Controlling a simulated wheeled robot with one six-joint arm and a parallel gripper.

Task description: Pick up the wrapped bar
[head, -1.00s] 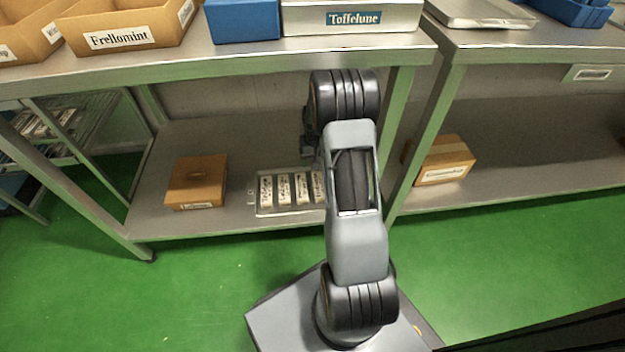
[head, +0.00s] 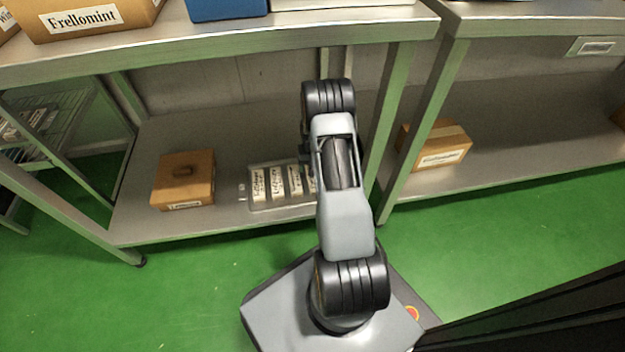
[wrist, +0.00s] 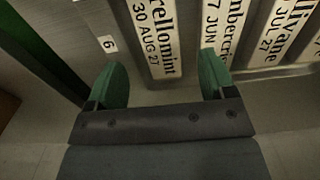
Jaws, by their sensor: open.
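Several wrapped bars with white printed labels lie side by side on a tray (head: 284,204) on the lower shelf, in the head view. In the wrist view, the leftmost bar (wrist: 157,38) reads "...rellomint 30 AUG 27". My gripper (wrist: 163,80) is open, with its two green fingers apart and nothing between their tips. That bar's near end lies just ahead of the gap between the fingers. A second bar (wrist: 214,30) lies just ahead of the right finger. In the head view my arm hides my gripper and the tray's right part.
A cardboard box (head: 440,150) stands on the right-hand shelf. The worktop (head: 240,38) overhangs the shelf, with table legs at both sides. A small tag marked 6 (wrist: 108,44) is left of the bars.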

